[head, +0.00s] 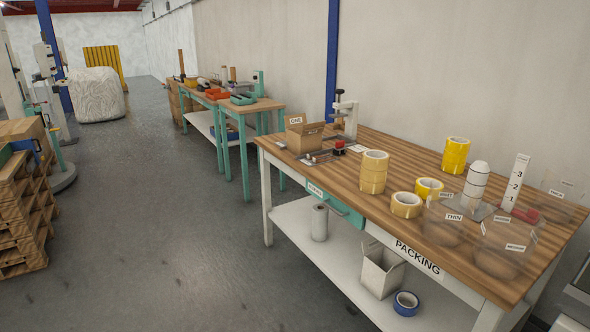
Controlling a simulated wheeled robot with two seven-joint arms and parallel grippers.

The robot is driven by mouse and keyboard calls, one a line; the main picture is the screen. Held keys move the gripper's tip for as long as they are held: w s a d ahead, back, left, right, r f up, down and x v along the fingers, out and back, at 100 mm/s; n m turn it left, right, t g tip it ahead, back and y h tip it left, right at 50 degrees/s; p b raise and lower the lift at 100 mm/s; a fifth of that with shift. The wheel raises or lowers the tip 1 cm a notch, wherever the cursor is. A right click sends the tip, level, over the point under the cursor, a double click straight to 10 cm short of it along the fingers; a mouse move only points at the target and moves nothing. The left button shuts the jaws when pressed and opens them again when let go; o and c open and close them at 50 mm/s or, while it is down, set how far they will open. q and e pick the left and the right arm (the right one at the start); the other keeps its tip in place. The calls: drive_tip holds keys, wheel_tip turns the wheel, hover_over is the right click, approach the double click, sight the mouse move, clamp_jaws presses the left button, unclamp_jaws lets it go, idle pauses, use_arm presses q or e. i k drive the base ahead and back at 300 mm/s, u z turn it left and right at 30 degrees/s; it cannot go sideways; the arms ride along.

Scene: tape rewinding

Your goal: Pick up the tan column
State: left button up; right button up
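The tan column (373,172) is a stack of tan tape rolls standing upright on the wooden top of the packing table (418,165). It stands near the table's front edge, left of a single tan roll (406,205). Nothing covers it, and there is bare wood around it. Neither of my grippers shows in the head view.
A yellow tape stack (455,155), a yellow roll (429,188), a white cylindrical device (476,184) and a numbered white post (515,183) stand to the right. Clear bins, one labelled THIN (443,228), are at the front right. A cardboard box (304,137) stands left.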

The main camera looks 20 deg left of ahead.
sight(374, 165)
drive_tip(key=u, duration=0.05)
drive_tip(key=i, duration=1)
drive_tip(key=u, duration=0.15)
